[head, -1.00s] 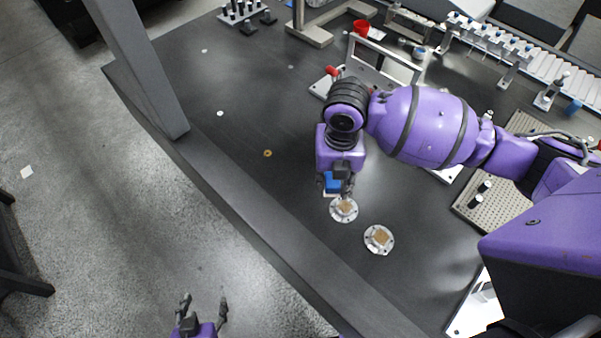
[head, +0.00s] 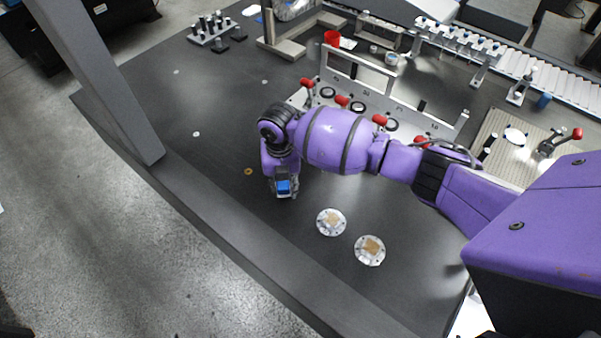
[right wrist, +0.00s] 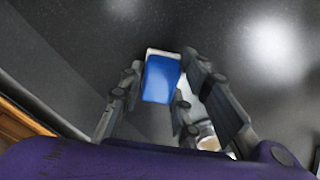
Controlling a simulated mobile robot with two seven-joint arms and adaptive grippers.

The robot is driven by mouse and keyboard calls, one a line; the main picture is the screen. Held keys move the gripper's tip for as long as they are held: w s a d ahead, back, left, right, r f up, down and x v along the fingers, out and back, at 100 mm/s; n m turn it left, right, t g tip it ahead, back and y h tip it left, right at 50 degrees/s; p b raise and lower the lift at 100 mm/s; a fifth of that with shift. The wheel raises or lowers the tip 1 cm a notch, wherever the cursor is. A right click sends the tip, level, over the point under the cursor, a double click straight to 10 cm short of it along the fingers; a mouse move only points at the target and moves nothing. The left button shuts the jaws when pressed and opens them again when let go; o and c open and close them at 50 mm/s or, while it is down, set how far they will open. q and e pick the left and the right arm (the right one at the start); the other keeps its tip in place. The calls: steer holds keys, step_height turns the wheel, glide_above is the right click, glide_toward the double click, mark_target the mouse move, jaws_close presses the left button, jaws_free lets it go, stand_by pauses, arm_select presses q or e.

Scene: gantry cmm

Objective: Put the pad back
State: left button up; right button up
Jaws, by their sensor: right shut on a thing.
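The pad is a small blue block (head: 283,186) with a pale edge, seen at my right gripper in the head view. It also shows between the fingers in the right wrist view (right wrist: 160,80). My right gripper (head: 284,192) is shut on it and holds it over the dark table, left of two round metal discs. The nearer-left disc (head: 331,222) and the other disc (head: 370,250) each have a tan square in the middle. The height of the pad above the table is hard to tell. My left gripper is out of view.
A metal fixture plate (head: 400,105) with red-handled clamps stands behind my right arm. A perforated plate (head: 515,147) is at the right. A grey gantry post (head: 95,80) rises at the left. The table's left half is mostly clear, with a small brass ring (head: 248,171).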

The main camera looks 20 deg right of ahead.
steer(key=shift+f, duration=0.45)
steer(key=shift+f, duration=0.2)
steer(key=o, duration=1.1)
steer(key=shift+r, duration=0.1)
step_height(320, 180, up, 12)
steer(key=shift+p, duration=0.4)
steer(key=shift+r, duration=0.1)
